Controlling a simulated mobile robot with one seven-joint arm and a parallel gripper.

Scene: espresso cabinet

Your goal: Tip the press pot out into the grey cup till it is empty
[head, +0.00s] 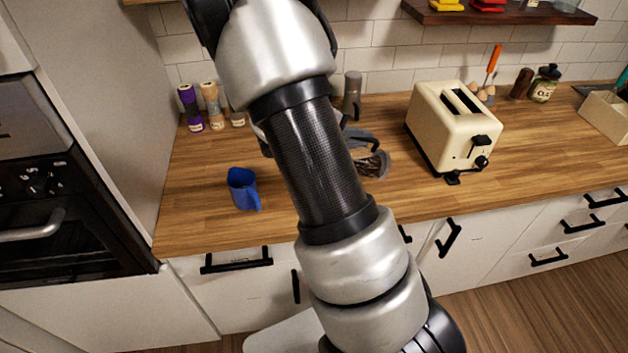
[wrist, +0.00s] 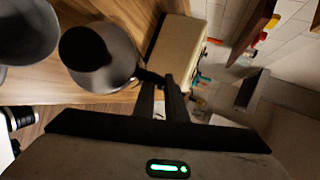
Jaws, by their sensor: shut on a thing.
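My gripper (wrist: 161,95) is shut on the handle of the press pot, seen in the wrist view as a dark round vessel (wrist: 92,50). In the head view my arm hides most of the gripper (head: 362,138). The pot (head: 372,165) shows there beside the arm, tilted, with a dark brown patterned side. A grey rounded thing (wrist: 25,30), cut off at the wrist view's left edge, may be the grey cup. I cannot tell whether anything is pouring or what is left inside.
A blue jug (head: 243,190) stands left on the wooden counter (head: 205,225). A cream toaster (head: 450,125) stands right of the pot. Spice mills (head: 212,105) and a grey cylinder (head: 352,92) stand by the wall. The counter's front right is clear.

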